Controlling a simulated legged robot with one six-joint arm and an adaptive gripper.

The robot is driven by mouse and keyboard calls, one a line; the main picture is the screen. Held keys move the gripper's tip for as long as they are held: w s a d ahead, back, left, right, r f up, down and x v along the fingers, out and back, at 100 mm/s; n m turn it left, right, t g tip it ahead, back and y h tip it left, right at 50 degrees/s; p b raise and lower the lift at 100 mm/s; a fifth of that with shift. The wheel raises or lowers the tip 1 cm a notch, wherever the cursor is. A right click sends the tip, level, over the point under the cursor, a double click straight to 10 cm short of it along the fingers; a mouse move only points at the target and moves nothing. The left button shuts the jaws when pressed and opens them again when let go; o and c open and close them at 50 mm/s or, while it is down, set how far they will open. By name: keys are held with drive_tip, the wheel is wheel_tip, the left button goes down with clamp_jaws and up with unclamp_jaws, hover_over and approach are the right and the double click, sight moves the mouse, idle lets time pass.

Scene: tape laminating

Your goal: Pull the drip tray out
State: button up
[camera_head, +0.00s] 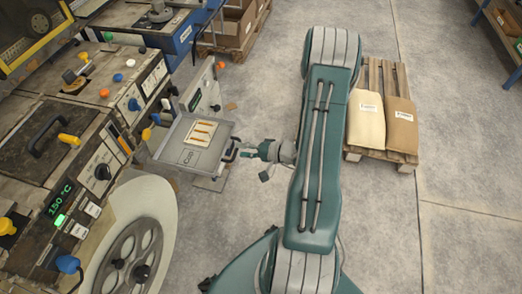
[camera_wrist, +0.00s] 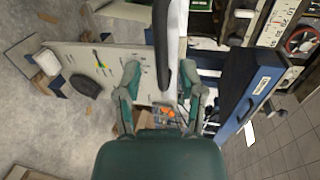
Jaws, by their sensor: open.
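The drip tray (camera_head: 215,143) is a grey, shallow tray with a pale panel and orange-brown stripes inside it. It sticks out from the right side of the machine in the head view. Its dark handle (camera_head: 232,151) is on the right end. My gripper (camera_head: 245,152) is right beside this handle. In the wrist view, a black handle bar (camera_wrist: 161,45) runs down from the top edge and ends between the two spread fingers of my gripper (camera_wrist: 162,88). The fingers are open with space on both sides of the bar. Contact with the bar cannot be told.
The worn machine (camera_head: 75,130) with knobs and levers fills the left side. A pallet with two sacks (camera_head: 366,120) is right of my arm. Bare concrete floor lies between the tray and my arm.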

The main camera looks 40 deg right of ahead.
drive_tip(key=v, duration=0.9)
drive_tip(key=shift+s, duration=0.1)
drive_tip(key=a+r+n+g, duration=0.8)
drive_tip(key=a+r+g, duration=0.3)
drive_tip(key=a+r, duration=0.3)
drive_tip(key=s+a+r+n+t+h, duration=0.1)
drive_tip(key=s+a+r+t+h, duration=0.1)
drive_tip(key=r, duration=0.5)
drive_tip(key=s+a+r+n+t+h, duration=0.1)
drive_tip(key=s+a+r+t+h, duration=0.1)
drive_tip(key=s+a+r+h, duration=0.2)
wheel_tip(320, 180, up, 3)
drive_tip(key=s+h, duration=0.1)
drive_tip(key=h, duration=0.2)
drive_tip(key=shift+n, duration=0.4)
drive_tip(key=shift+f, duration=0.1)
